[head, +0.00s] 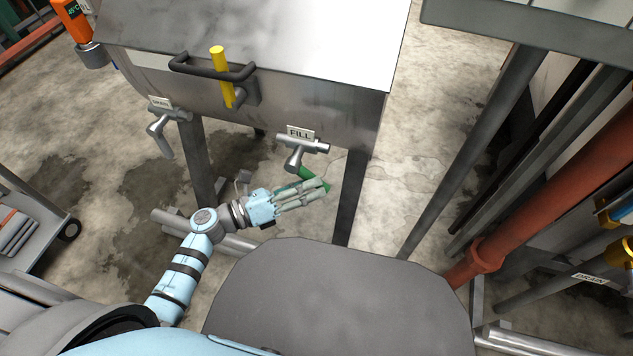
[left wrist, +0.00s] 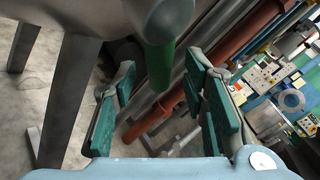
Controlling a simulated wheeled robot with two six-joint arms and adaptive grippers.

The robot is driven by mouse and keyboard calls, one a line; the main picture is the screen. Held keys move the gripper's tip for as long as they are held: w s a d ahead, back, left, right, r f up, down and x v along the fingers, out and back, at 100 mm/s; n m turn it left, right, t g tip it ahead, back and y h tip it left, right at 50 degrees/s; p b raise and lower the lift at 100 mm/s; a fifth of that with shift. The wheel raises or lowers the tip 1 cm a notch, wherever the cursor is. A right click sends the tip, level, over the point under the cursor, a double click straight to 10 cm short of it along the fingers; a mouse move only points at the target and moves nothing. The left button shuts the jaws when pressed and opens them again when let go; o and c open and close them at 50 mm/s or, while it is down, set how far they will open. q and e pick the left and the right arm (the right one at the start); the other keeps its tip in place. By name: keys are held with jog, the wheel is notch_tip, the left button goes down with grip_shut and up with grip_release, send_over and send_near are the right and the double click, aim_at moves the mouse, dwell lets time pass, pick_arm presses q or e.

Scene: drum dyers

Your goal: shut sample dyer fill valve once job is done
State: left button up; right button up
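The sample dyer (head: 270,110) is a steel box on legs. Its fill valve (head: 305,147) sits low on the front under a FILL label (head: 300,132). The valve's green handle (head: 306,174) slants down to the right, partly hidden behind my left gripper (head: 322,189). In the left wrist view the green handle (left wrist: 161,60) hangs between the two green-padded fingers of the left gripper (left wrist: 163,125). The fingers are spread apart, with visible room on both sides of the handle. My right gripper is not in view.
A drain valve (head: 162,127) sits left of the fill valve. A yellow lever (head: 218,70) and a dark bar handle (head: 190,66) are above. Red pipes (head: 540,195) and grey posts stand at right. A cart (head: 30,220) is at the left edge.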

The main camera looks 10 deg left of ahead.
pick_arm(q)
jog(key=shift+x, duration=1.25)
grip_shut()
